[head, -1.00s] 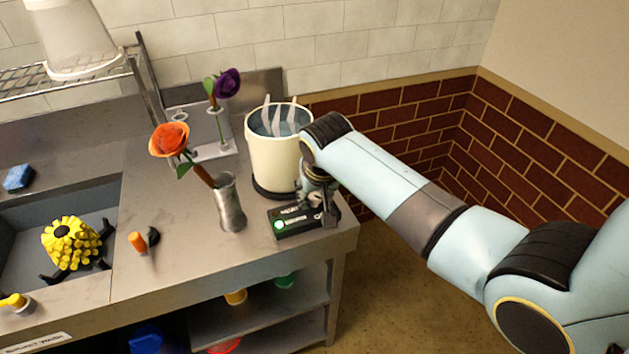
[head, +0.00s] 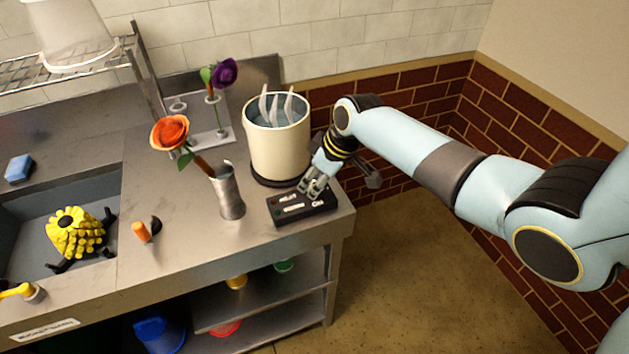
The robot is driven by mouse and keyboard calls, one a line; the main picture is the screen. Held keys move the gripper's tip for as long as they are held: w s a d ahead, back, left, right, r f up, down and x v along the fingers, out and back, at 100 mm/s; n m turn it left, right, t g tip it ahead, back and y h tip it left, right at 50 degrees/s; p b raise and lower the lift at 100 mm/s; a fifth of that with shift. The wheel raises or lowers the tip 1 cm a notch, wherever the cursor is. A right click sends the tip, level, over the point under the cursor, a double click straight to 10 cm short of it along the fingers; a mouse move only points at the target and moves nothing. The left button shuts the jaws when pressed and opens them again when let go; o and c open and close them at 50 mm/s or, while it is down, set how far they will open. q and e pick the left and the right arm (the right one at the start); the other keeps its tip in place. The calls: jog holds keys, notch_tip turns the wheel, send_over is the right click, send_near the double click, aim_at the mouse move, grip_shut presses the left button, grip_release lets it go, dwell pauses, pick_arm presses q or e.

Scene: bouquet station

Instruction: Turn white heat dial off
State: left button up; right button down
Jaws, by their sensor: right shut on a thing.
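The black control box (head: 290,213) lies on the steel counter in front of the cream pot (head: 280,150), which holds water and pale stems. White lettering shows on the box's top. My right gripper (head: 313,189) reaches down onto the right part of the box, tilted, with its fingers shut on the white heat dial. The fingers hide most or all of the dial, so its setting cannot be read. No bright green light shows on the box. My left gripper is not in view.
A metal vase (head: 229,193) with an orange flower (head: 170,132) stands left of the box. A purple flower (head: 223,72) stands behind. A sink with a yellow brush-like thing (head: 76,234) is at the left. The counter's right edge is close to the box.

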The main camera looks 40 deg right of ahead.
jog(key=shift+n, duration=0.5)
jog(key=shift+g, duration=0.3)
jog(key=c, duration=1)
grip_release()
jog(key=v, duration=1.2)
jog(key=shift+d+f, duration=0.1)
jog(key=shift+d, duration=0.15)
